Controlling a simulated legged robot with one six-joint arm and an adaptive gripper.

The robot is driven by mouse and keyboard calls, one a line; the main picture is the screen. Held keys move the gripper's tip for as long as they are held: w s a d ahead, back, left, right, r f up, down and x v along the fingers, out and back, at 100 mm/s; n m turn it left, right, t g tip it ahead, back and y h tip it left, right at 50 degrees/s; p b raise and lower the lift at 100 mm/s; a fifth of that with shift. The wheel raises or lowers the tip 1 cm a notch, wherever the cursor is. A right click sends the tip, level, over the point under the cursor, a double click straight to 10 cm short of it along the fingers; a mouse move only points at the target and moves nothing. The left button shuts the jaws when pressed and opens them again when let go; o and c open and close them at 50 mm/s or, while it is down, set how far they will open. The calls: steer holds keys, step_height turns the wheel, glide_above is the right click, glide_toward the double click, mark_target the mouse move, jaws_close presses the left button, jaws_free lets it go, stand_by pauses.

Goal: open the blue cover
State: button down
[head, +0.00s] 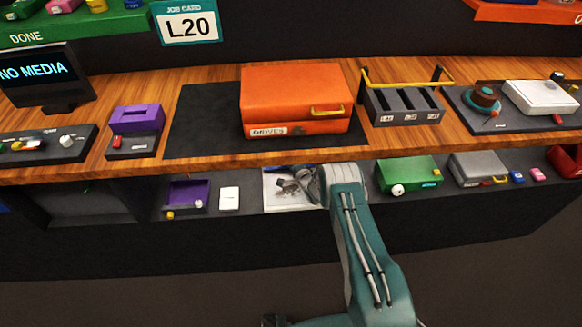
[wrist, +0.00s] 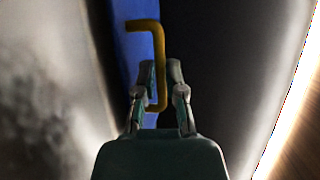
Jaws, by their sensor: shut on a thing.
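The blue cover (wrist: 135,50) shows in the wrist view as a narrow upright blue strip with a bent yellow handle (wrist: 157,40) in front of it. My gripper (wrist: 161,72) is shut on the lower part of this handle, one finger on each side. In the head view my gripper (head: 290,186) is at the lower shelf, in front of a pale panel (head: 272,203). Only a small bit of blue (head: 303,168) shows beside it there, and my arm hides much of that spot.
An orange case (head: 295,95) stands on the wooden counter (head: 215,82) above. On the lower shelf, a purple box (head: 188,193) and a white block (head: 229,199) are to the left, and a green box (head: 408,174) and a grey box (head: 478,167) are to the right.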

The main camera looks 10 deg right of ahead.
steer(key=shift+s+a+f, duration=0.1)
steer(key=shift+s+f, duration=0.05)
steer(key=shift+f, duration=0.2)
steer(key=c, duration=1)
jaws_free()
steer(key=shift+r, duration=0.15)
steer(key=v, duration=1.2)
